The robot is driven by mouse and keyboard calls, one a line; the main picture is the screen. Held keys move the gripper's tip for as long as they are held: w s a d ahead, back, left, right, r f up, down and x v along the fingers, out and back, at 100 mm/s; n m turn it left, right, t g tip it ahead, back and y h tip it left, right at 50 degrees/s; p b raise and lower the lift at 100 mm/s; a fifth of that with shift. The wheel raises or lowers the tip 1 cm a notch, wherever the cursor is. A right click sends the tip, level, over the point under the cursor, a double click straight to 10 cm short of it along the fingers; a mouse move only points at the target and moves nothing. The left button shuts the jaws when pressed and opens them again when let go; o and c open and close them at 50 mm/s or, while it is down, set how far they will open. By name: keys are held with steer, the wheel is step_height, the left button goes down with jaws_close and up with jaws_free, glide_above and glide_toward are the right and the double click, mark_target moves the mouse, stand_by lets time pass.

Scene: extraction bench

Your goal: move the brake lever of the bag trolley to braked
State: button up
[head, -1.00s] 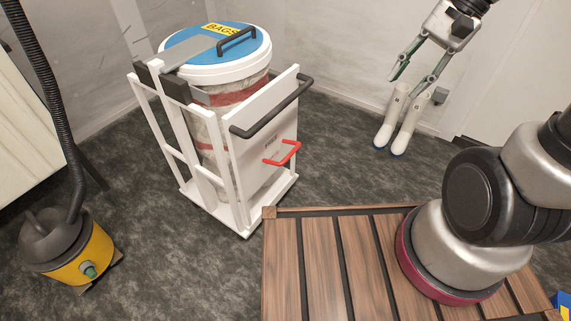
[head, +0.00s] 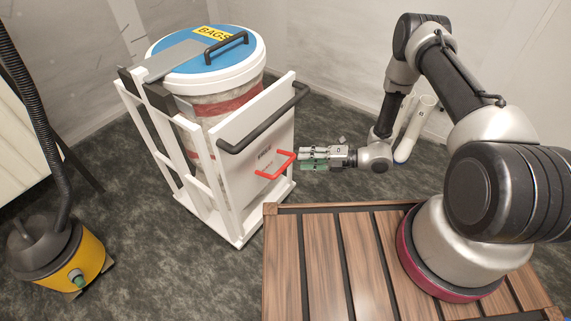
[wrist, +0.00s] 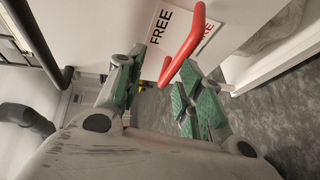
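The bag trolley (head: 226,170) is a white frame holding a drum. Its brake lever (head: 275,170) is a red U-shaped bar low on the front panel, below a black push handle (head: 262,125). My gripper (head: 302,158) is at the lever's right end in the head view. In the wrist view the red lever (wrist: 187,45) lies just ahead of the green-padded fingers of my gripper (wrist: 162,80), which stand apart with nothing clamped. The panel label reads FREE, with red letters partly hidden behind the lever. I cannot tell whether the fingers touch the lever.
The drum has a blue lid (head: 210,50) marked BAGS. A yellow and black vacuum (head: 62,260) with a hose stands at left. A slatted wooden platform (head: 310,265) lies in front. Pale tubes (head: 412,135) stand behind my arm. Dark floor is clear between vacuum and trolley.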

mark_target(288, 164)
steer(key=shift+m+t, duration=0.4)
steer(key=shift+m, duration=0.3)
steer(key=a+f, duration=0.1)
steer(key=a, duration=0.1)
steer(key=w+a+f, duration=0.1)
steer(key=a, duration=0.2)
steer(key=a+f, duration=0.2)
steer(key=shift+w+a, duration=0.2)
steer(key=shift+a, duration=0.05)
steer(key=shift+c, duration=0.4)
jaws_close()
